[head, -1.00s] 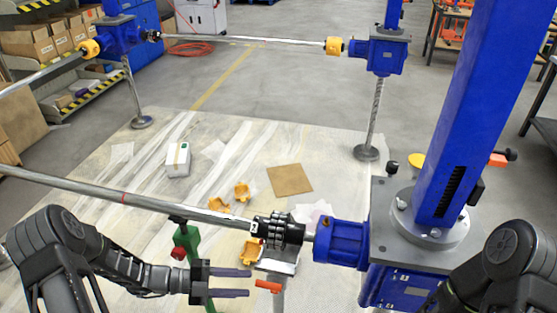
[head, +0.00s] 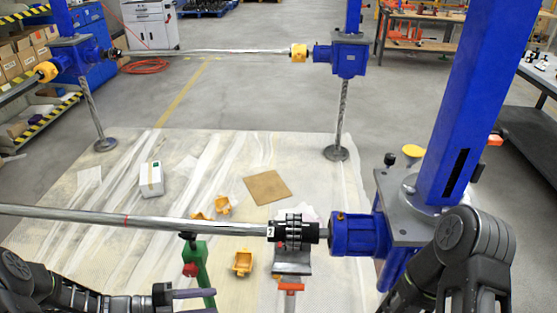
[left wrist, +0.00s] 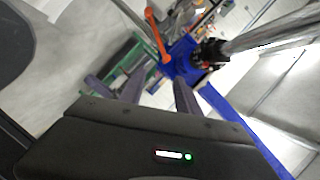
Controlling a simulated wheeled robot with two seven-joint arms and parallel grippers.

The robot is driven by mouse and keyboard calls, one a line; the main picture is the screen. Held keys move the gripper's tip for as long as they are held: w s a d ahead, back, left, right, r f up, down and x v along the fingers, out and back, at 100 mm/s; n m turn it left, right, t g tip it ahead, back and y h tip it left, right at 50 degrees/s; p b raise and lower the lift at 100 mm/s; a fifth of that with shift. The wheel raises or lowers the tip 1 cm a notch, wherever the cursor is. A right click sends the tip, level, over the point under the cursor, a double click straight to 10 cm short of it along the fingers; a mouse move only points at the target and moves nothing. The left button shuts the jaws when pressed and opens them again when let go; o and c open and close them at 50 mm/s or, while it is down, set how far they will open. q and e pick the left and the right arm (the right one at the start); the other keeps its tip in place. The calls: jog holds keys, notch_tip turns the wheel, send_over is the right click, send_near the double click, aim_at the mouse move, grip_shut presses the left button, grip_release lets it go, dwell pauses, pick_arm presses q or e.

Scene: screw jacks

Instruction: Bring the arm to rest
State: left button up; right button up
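My left gripper (head: 195,301) is at the bottom of the head view, below the long shaft and near the green stand. Its two fingers stand apart with nothing between them. In the left wrist view its fingers (left wrist: 158,92) also show apart, with the green stand and an orange lever beyond them. My right arm (head: 465,262) is at the lower right of the head view, in front of the blue screw jack (head: 358,235). My right gripper is outside the frame.
A steel shaft (head: 130,221) runs across to a black coupling (head: 293,232) at the near jack. A green stand (head: 197,272) with a red knob is under the shaft. Yellow covers (head: 243,262), a brown board (head: 268,187) and a white box (head: 151,179) lie on the floor sheet.

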pick_arm(q)
jog(key=s+f+m+g+y, duration=0.2)
jog(key=s+f+m+y, duration=0.2)
jog(key=s+f+m, duration=0.5)
jog(key=s+f+m+g+y, duration=0.3)
jog(key=f+m, duration=0.4)
jog(key=m, duration=0.7)
jog(key=s+d+m+y, duration=0.2)
jog(key=d+m, duration=0.3)
jog(key=m, duration=0.5)
jog(key=s+d+r+m+t+y, duration=0.1)
jog(key=s+d+m, duration=0.1)
jog(key=d+m, duration=0.4)
jog(key=m, duration=0.4)
jog(key=shift+s+d+r+y, duration=0.15)
jog(key=shift+s+d+y, duration=0.1)
jog(key=shift+s+y, duration=0.15)
